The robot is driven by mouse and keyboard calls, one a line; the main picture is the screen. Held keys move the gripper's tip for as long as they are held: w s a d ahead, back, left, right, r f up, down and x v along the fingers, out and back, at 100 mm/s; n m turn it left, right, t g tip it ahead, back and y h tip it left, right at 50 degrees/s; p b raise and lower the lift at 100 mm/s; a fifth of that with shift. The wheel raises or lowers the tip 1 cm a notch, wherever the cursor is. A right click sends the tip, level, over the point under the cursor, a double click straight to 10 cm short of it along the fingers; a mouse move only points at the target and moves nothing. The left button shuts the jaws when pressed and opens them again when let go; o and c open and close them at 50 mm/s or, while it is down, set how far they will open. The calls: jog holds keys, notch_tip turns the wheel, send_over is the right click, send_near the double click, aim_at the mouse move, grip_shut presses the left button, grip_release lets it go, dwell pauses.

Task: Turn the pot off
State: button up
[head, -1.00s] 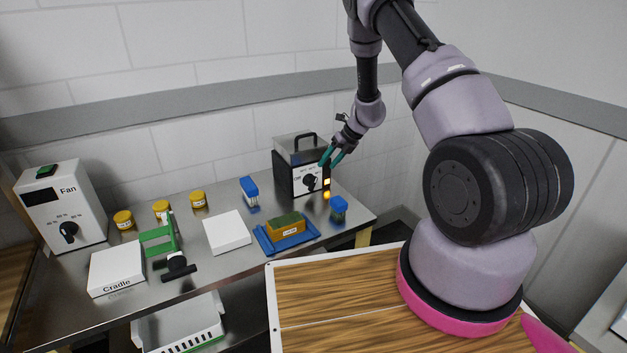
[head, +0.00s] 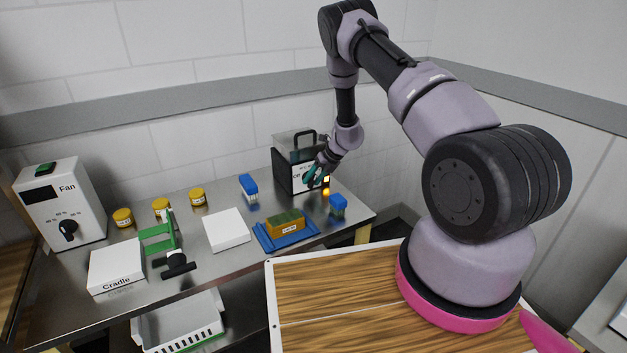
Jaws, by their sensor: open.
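The pot (head: 291,157) is a dark box with a pale front panel, a clear upper part and a black handle, at the back right of the steel table. Its front shows a knob, largely hidden by my gripper now, and part of an "Off" label. A yellow light (head: 326,181) glows at its right front edge. My gripper (head: 313,181) is open, with its teal fingers at the knob on the front panel. I cannot tell whether the fingers touch the knob.
A blue-capped container (head: 338,205) stands just right of the pot's front. Another blue-capped container (head: 249,187) stands to its left. A blue tray (head: 263,240) with a labelled yellow-green block (head: 286,222) lies in front. The fan box (head: 62,200) is far left.

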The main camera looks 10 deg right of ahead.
grip_shut()
jog(key=shift+a+h, duration=0.1)
jog(key=shift+h, duration=0.2)
jog(key=shift+s+a+r+n+t+h, duration=0.1)
jog(key=shift+n+t+h, duration=0.15)
jog(key=shift+h, duration=0.35)
jog(key=shift+a+n+t+h, duration=0.15)
jog(key=shift+t+h, duration=0.1)
jog(key=shift+h, duration=0.35)
jog(key=h, duration=0.2)
jog(key=n+t+h, duration=0.1)
jog(key=h, duration=0.2)
jog(key=shift+s+a+t, duration=0.1)
jog(key=shift+a+t, duration=0.1)
jog(key=shift+t, duration=0.1)
jog(key=t+h, duration=0.1)
jog(key=h, duration=0.1)
jog(key=n+h, duration=0.1)
jog(key=shift+a+f+t+h, duration=0.1)
jog(key=shift+f+t+h, duration=0.1)
jog(key=shift+t+h, duration=0.2)
jog(key=shift+f+n+t+h, duration=0.1)
jog(key=shift+n+t+h, duration=0.3)
jog(key=shift+h, duration=0.55)
jog(key=shift+f+n+t+h, duration=0.1)
jog(key=shift+n+t+h, duration=0.1)
jog(key=shift+t+h, duration=0.55)
jog(key=shift+h, duration=0.3)
